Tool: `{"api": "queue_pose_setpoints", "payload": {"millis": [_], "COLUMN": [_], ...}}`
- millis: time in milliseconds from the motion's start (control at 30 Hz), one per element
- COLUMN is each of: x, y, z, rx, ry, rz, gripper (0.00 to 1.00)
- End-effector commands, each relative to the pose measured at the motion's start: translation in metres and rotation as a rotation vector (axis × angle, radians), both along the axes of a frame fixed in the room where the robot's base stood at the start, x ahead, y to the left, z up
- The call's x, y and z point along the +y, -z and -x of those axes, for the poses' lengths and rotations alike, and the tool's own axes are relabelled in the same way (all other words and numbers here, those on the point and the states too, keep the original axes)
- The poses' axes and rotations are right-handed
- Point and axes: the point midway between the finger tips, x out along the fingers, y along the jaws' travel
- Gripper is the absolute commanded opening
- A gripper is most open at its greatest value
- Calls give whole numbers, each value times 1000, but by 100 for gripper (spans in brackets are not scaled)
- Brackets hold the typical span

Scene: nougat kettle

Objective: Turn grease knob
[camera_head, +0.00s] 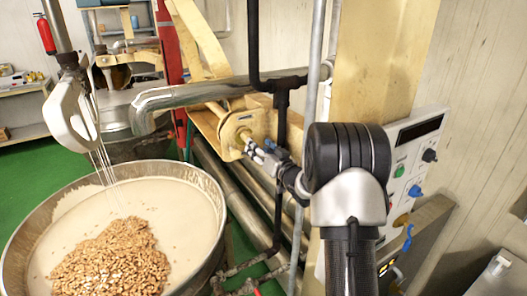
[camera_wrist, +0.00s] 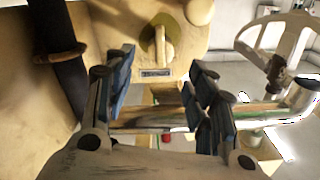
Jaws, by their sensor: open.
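The knob (camera_wrist: 160,45) shows in the wrist view as a pale upright bar on a round olive-brass disc, set on a cream housing. A small label plate sits just below it. My gripper (camera_wrist: 160,90) is open, with its blue-edged fingers spread to the lower left and lower right of the knob. Nothing shows between the fingers touching the knob, and a gap seems to remain. In the head view my gripper (camera_head: 256,150) is close to a round brass-coloured flange (camera_head: 236,134) on the machine; the knob itself cannot be told apart there.
A large kettle (camera_head: 215,190) of pale mix and nuts stands at the left. A thick metal pipe (camera_head: 190,95) runs behind my gripper, and a dark vertical pipe (camera_head: 281,130) stands close beside it. A control panel (camera_head: 412,165) with coloured knobs is at the right.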

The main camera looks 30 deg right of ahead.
Motion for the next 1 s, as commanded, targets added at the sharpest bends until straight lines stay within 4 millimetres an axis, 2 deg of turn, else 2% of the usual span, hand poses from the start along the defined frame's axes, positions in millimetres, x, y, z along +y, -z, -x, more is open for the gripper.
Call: {"api": "queue_pose_setpoints", "payload": {"millis": [100, 233, 767, 1000], "x": [-1, -1, 0, 15], "y": [0, 0, 0, -18], "z": [15, 23, 24, 29], "rx": [1, 0, 1, 83], "ry": [0, 0, 0, 55], "rz": [0, 0, 1, 66], "gripper": [51, 51, 51, 51]}}
